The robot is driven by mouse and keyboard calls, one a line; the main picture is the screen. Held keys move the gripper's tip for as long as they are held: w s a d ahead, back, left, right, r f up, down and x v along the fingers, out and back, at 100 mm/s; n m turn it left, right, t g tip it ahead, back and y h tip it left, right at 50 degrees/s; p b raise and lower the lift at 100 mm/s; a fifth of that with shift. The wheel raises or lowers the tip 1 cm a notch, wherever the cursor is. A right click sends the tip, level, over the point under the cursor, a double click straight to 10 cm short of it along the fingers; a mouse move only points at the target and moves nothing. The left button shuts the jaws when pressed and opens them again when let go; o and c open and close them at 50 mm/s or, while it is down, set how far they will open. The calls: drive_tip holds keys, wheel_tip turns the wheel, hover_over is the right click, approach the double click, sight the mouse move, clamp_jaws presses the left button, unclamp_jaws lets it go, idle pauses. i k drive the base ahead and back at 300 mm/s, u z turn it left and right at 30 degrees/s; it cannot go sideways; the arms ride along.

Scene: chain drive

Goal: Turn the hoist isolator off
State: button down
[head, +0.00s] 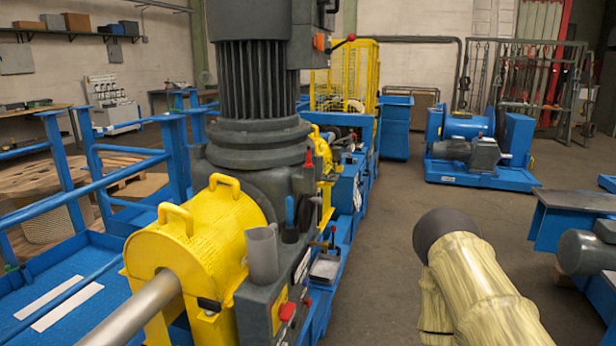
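I cannot tell for sure which part is the hoist isolator. A red switch handle (287,311) beside a yellow plate (279,311) sits low on the front of the grey machine. An orange-red switch (320,42) is on the dark box at the top of the machine, with a red-knobbed lever (351,38) beside it. These parts are too small to read their positions or labels. My arm, in a pale yellow sleeve with a dark rounded joint, shows at the lower right, apart from the machine. My gripper is not in view.
The grey motor (262,95) and yellow guard (200,236) with a shaft fill the left centre. Blue railings (95,165) stand at left. A blue winch unit (475,150) stands at back right, a blue bench (575,215) at right. Grey floor (400,205) is clear between.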

sight(286, 312)
drive_tip(key=z, duration=2.45)
drive_tip(key=i, duration=1.55)
drive_tip(key=u, duration=3.35)
